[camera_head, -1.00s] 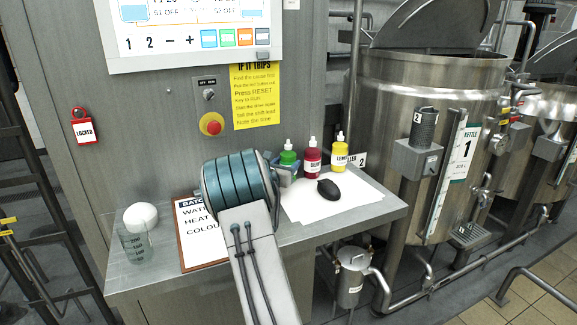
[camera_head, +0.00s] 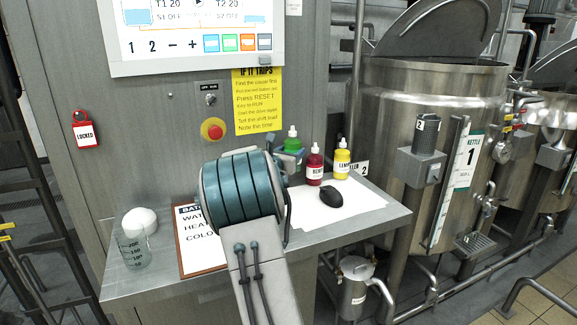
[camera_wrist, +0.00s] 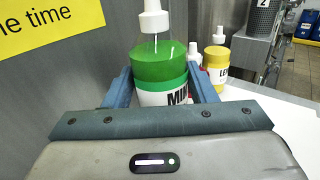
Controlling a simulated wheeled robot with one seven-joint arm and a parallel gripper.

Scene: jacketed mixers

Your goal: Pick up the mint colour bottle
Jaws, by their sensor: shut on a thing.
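The mint bottle (camera_wrist: 155,70) is green with a white cap and a label that starts "MI". My gripper (camera_wrist: 163,84) is shut on it, one blue finger on each side. The bottle is upright. In the head view the mint bottle (camera_head: 293,145) sits higher than the bottles beside it, lifted off the bench. There my gripper is mostly hidden behind my arm.
A red bottle (camera_head: 315,166) and a yellow bottle (camera_head: 341,160) stand close to the right. A black mouse (camera_head: 330,192) lies on white paper (camera_head: 361,198). The panel wall (camera_head: 150,130) is behind.

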